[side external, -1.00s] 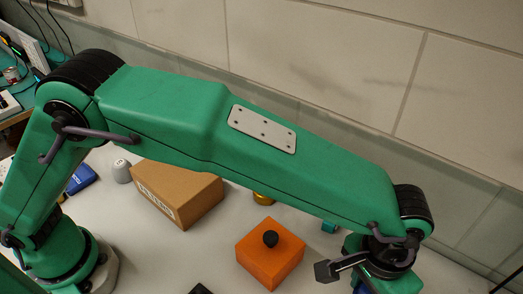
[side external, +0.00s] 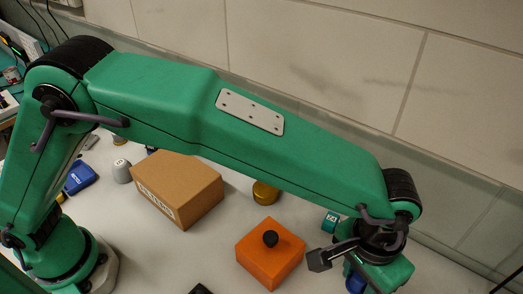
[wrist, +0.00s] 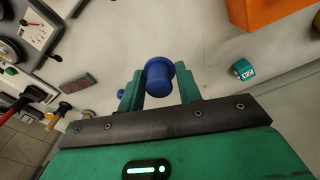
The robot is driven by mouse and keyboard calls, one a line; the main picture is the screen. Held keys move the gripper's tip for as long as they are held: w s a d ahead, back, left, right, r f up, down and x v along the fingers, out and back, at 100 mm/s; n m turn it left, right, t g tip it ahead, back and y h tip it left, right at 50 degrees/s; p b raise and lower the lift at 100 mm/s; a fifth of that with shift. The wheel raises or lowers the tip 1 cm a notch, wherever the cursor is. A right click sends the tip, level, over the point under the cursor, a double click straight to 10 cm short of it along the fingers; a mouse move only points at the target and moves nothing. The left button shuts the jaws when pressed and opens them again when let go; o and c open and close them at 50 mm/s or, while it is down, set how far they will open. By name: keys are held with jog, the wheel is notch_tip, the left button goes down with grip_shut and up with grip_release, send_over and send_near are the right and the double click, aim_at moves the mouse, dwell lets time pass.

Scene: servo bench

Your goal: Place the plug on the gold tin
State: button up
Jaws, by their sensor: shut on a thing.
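The blue plug (wrist: 160,74) is between the two green fingers of my gripper (wrist: 160,92) in the wrist view, its round end facing the camera. My gripper is shut on it. In the side view a blue part of the plug (side external: 356,283) shows at the bottom edge, below my wrist; the fingers are hard to make out there. The gold tin (side external: 265,193) stands on the bench beneath my forearm, to the left of and farther back than my gripper. Its top is clear. I cannot identify the tin in the wrist view.
A cardboard box (side external: 180,190) is left of the tin. A grey cup (side external: 122,171) and a blue box (side external: 80,177) stand farther left.

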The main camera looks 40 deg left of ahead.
jog(key=w+a+r+n, duration=0.1)
jog(key=a+n, duration=0.3)
jog(key=a, duration=0.7)
jog(key=w+a+r+n, duration=0.2)
jog(key=w+a+n, duration=0.2)
jog(key=a, duration=0.8)
jog(key=shift+w, duration=0.1)
send_over(266, 192)
jog(key=w+a, duration=0.1)
notch_tip(266, 192, down, 7)
jog(key=shift+w+r, duration=0.1)
jog(key=shift+w, duration=0.05)
jog(key=shift+f, duration=2)
jog(key=shift+f, duration=0.1)
